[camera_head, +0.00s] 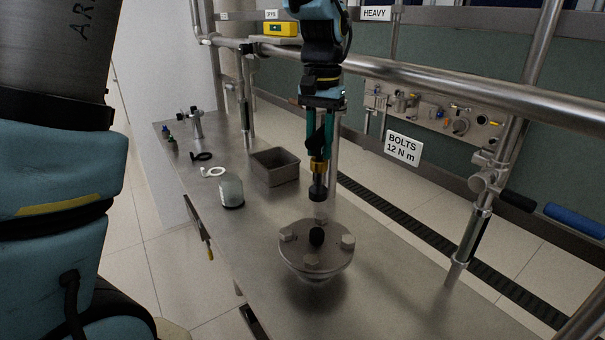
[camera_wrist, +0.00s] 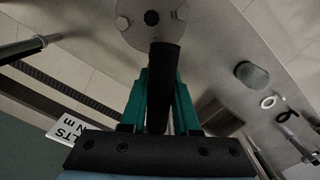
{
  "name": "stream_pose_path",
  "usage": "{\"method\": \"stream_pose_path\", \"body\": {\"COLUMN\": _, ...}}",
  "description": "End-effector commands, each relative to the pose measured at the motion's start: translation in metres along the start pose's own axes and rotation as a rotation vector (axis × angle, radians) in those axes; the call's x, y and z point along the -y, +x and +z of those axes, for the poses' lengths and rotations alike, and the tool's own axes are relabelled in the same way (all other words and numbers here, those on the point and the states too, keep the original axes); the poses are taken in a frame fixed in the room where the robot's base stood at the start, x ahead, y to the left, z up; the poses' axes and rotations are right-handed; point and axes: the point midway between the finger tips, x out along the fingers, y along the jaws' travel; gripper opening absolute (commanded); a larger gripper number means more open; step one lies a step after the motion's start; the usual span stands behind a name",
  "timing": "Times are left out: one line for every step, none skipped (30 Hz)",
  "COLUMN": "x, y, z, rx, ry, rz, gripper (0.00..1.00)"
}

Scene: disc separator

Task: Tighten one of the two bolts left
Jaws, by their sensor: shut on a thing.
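My gripper (camera_head: 320,140) points down with its teal fingers shut on a black bolt tool with a yellow ring (camera_head: 319,167). The tool's dark socket (camera_head: 318,191) hangs upright over the far side of a round metal lid (camera_head: 325,262). A pale cylindrical piece (camera_head: 320,211) shows just under the socket; I cannot tell whether it is seated on a bolt. Bolt heads show at the lid's left (camera_head: 287,235), right (camera_head: 347,241) and front (camera_head: 310,261), around a black centre knob (camera_head: 316,237). In the wrist view the tool (camera_wrist: 164,85) hides the lid's near edge.
A grey bin (camera_head: 275,166), a grey-topped jar (camera_head: 231,193) and white and black hooks (camera_head: 213,171) lie on the steel table left of the tool. A "BOLTS 12 N m" sign (camera_head: 402,148) hangs behind. A steel rail (camera_head: 440,85) crosses behind. The table's front right is clear.

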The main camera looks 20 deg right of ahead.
Motion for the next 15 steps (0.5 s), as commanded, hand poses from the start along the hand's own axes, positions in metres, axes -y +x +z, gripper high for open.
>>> {"method": "stream_pose_path", "body": {"x": -0.0033, "y": 0.0021, "z": -0.0041, "rx": -0.003, "ry": 0.009, "rz": 0.000, "gripper": 0.00}}
{"method": "stream_pose_path", "body": {"x": -0.0045, "y": 0.0006, "z": -0.0050, "rx": -0.001, "ry": 0.012, "rz": -0.001, "gripper": 0.00}}
{"method": "stream_pose_path", "body": {"x": -0.0057, "y": -0.0014, "z": -0.0064, "rx": -0.001, "ry": 0.016, "rz": -0.001, "gripper": 0.00}}
{"method": "stream_pose_path", "body": {"x": -0.0063, "y": -0.0026, "z": -0.0070, "rx": -0.001, "ry": 0.017, "rz": -0.001, "gripper": 0.00}}
{"method": "stream_pose_path", "body": {"x": -0.0067, "y": -0.0034, "z": -0.0071, "rx": 0.001, "ry": 0.019, "rz": -0.001, "gripper": 0.00}}
{"method": "stream_pose_path", "body": {"x": -0.0069, "y": -0.0044, "z": -0.0071, "rx": 0.002, "ry": 0.019, "rz": -0.001, "gripper": 0.00}}
{"method": "stream_pose_path", "body": {"x": -0.0070, "y": -0.0049, "z": -0.0071, "rx": 0.002, "ry": 0.020, "rz": -0.001, "gripper": 0.00}}
{"method": "stream_pose_path", "body": {"x": -0.0070, "y": -0.0053, "z": -0.0071, "rx": 0.002, "ry": 0.020, "rz": -0.001, "gripper": 0.00}}
{"method": "stream_pose_path", "body": {"x": -0.0070, "y": -0.0055, "z": -0.0070, "rx": 0.002, "ry": 0.020, "rz": -0.001, "gripper": 0.00}}
{"method": "stream_pose_path", "body": {"x": -0.0069, "y": -0.0056, "z": -0.0070, "rx": 0.002, "ry": 0.020, "rz": -0.001, "gripper": 0.00}}
{"method": "stream_pose_path", "body": {"x": -0.0069, "y": -0.0055, "z": -0.0070, "rx": 0.002, "ry": 0.020, "rz": -0.001, "gripper": 0.00}}
{"method": "stream_pose_path", "body": {"x": -0.0069, "y": -0.0055, "z": -0.0070, "rx": 0.002, "ry": 0.019, "rz": -0.001, "gripper": 0.00}}
{"method": "stream_pose_path", "body": {"x": -0.0068, "y": -0.0055, "z": -0.0070, "rx": 0.002, "ry": 0.019, "rz": -0.001, "gripper": 0.00}}
{"method": "stream_pose_path", "body": {"x": -0.0068, "y": -0.0055, "z": -0.0070, "rx": 0.002, "ry": 0.019, "rz": -0.001, "gripper": 0.00}}
{"method": "stream_pose_path", "body": {"x": -0.0068, "y": -0.0056, "z": -0.0070, "rx": 0.002, "ry": 0.019, "rz": -0.001, "gripper": 0.00}}
